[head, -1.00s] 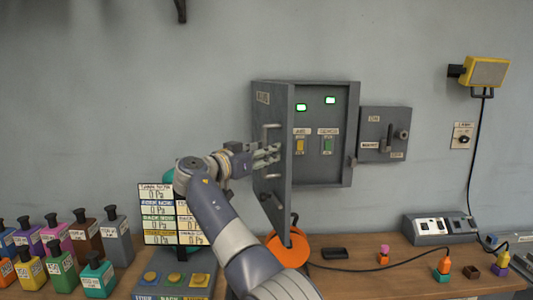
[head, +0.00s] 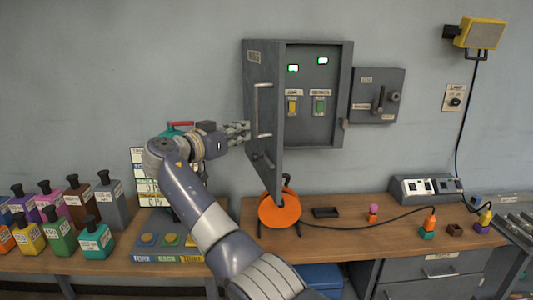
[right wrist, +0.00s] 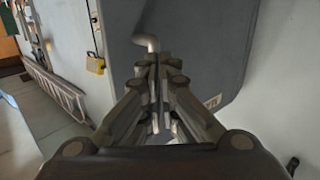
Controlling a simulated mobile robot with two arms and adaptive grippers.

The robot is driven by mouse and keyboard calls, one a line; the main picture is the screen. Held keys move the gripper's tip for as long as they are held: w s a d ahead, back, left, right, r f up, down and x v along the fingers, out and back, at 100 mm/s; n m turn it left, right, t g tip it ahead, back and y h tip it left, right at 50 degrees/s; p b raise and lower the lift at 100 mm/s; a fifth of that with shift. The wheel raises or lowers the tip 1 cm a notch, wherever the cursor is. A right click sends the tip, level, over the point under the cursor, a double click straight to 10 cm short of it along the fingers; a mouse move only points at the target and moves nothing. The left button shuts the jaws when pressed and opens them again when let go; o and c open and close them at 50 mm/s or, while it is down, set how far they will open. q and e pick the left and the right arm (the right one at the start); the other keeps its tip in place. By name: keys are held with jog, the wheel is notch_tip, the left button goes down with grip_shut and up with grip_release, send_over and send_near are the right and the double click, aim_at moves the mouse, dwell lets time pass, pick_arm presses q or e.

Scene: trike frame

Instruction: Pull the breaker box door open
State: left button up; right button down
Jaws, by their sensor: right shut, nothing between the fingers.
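The breaker box (head: 342,75) is on the wall. Its grey door (head: 268,70) stands open, swung out on the left side, and the inside shows. A long bar handle (head: 257,110) is on the door's outer face, with a small lever (head: 263,160) below. My right gripper (head: 247,132) is shut and empty, its tips by the door's left edge near the handle; contact cannot be told. In the right wrist view the closed fingers (right wrist: 158,60) point along the grey door (right wrist: 205,45), and a bent metal handle (right wrist: 147,43) shows beyond the tips. My left gripper is out of view.
Inside the box are green lights and two switches (head: 320,104). A smaller grey box (head: 377,95) is on the right. An orange cable reel (head: 279,213) stands on the bench under the door. Several bottles (head: 92,240) and a button panel (head: 165,245) are at the left.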

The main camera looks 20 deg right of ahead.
jog(key=w+d+f+n+y, duration=0.2)
jog(key=d+f+y, duration=0.1)
jog(key=f, duration=1)
jog(key=w+d+f+n+y, duration=0.1)
jog(key=d+f+n+y, duration=0.15)
jog(key=f, duration=1.05)
jog(key=s+d+f+m+t+y+b, duration=0.1)
jog(key=s+d+f+m+y+b, duration=0.15)
jog(key=d+f+m+y, duration=0.6)
jog(key=s+d+r+m+t+y, duration=0.1)
jog(key=s+d+r+t+y, duration=0.45)
jog(key=s+r, duration=0.85)
jog(key=w+a+h+p, duration=0.1)
jog(key=w+a+p, duration=0.3)
jog(key=w, duration=0.7)
jog(key=shift+a+r+t+p, duration=0.3)
jog(key=shift+a+r+t, duration=0.05)
jog(key=shift+r+t, duration=0.1)
